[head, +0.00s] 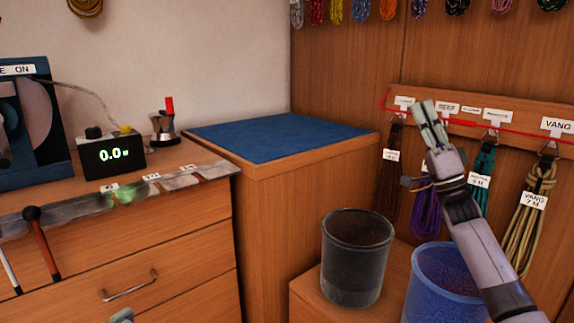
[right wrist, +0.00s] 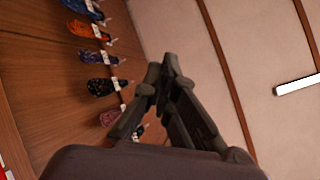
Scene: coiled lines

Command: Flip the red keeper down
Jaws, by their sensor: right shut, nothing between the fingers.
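The red keeper (head: 472,124) shows as a thin red bar along the wooden hook rack on the right wall. Its left end has a short part rising near the rack's end. I cannot tell exactly how it sits against the hooks. My right gripper (head: 428,110) is shut and empty, raised with fingertips up, and overlaps the bar and the rack near the left labels. Whether it touches the bar is not clear. The right wrist view shows its fingers (right wrist: 165,75) together. A small grey piece at the head view's bottom edge may be my left gripper (head: 121,316).
Coiled lines hang under the rack, including a purple coil (head: 426,212) and a tan coil (head: 530,215). A dark bin (head: 355,265) and a blue bin (head: 447,275) stand below. A blue mat (head: 285,136) tops the cabinet. More coils (right wrist: 97,87) hang on the wall.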

